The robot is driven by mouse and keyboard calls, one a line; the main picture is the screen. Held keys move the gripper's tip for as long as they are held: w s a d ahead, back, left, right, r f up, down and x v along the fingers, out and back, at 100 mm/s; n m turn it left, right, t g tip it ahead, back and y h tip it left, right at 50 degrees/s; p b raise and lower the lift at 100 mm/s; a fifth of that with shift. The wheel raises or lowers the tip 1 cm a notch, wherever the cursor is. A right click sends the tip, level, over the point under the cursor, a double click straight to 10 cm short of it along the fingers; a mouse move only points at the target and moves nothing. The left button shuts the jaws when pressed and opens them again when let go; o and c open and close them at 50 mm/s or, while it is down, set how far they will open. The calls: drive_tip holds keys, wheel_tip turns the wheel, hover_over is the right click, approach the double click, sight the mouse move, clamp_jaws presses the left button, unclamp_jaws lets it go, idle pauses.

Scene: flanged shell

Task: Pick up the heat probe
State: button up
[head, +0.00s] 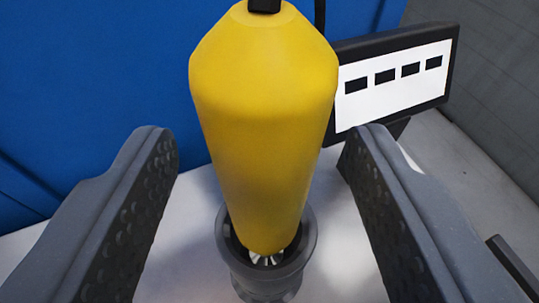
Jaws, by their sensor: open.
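The heat probe (263,110) has a thick yellow body that tapers toward its lower end, with a black fitting and a dark cable at its top. It stands upright in a dark grey round holder (268,282), its silvery lower tip partly hidden inside the rim. My gripper (262,150) is open, with one dark grey studded finger on each side of the probe. Visible gaps separate both fingers from the yellow body in this view.
A black-framed panel (395,77) with a white face and several black rectangles stands behind the probe at right. A blue wall (90,80) is behind. The white surface (350,265) around the holder looks clear. A dark object sits at the lower right edge.

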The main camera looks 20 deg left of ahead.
drive_tip(key=x, duration=0.4)
drive_tip(key=shift+w+b, duration=0.1)
drive_tip(key=shift+b, duration=0.25)
drive_tip(key=shift+r, duration=0.1)
drive_tip(key=c, duration=1.1)
